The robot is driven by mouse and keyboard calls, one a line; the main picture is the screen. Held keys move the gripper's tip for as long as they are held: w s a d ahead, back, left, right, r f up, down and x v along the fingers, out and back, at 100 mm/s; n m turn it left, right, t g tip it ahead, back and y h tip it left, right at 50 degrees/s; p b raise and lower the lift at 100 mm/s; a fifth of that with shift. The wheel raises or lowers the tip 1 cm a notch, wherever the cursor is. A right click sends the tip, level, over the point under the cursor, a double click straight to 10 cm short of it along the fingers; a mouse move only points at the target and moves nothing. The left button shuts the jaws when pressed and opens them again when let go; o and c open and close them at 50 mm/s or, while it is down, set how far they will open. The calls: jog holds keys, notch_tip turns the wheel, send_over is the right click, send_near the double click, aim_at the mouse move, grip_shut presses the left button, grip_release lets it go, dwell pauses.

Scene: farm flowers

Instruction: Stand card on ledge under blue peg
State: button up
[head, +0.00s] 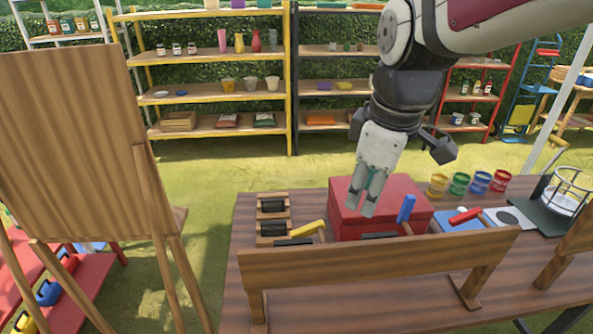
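A blue peg (406,208) stands up behind the top edge of a long wooden board (380,262), between a yellow peg (308,229) and a red peg (466,216). The board faces away from me, so any ledge on its far side is hidden. My gripper (361,209) points down in front of or above a red box (345,196), left of the blue peg. Its fingers look close together, with nothing clearly visible between them.
Yellow, green, blue and red pots (459,184) stand at the table's back right, near a dark stand with a wire cage (568,190). Wooden racks with black items (272,207) sit at left. A wooden easel (75,140) stands left of the table. Shelves line the back.

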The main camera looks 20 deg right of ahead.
jog(key=s+a+r+m+t, duration=0.2)
jog(key=s+a+m, duration=0.4)
jog(key=s+m, duration=0.1)
jog(key=shift+a+m+t, duration=0.3)
jog(key=shift+a+t, duration=0.05)
jog(key=shift+t, duration=0.05)
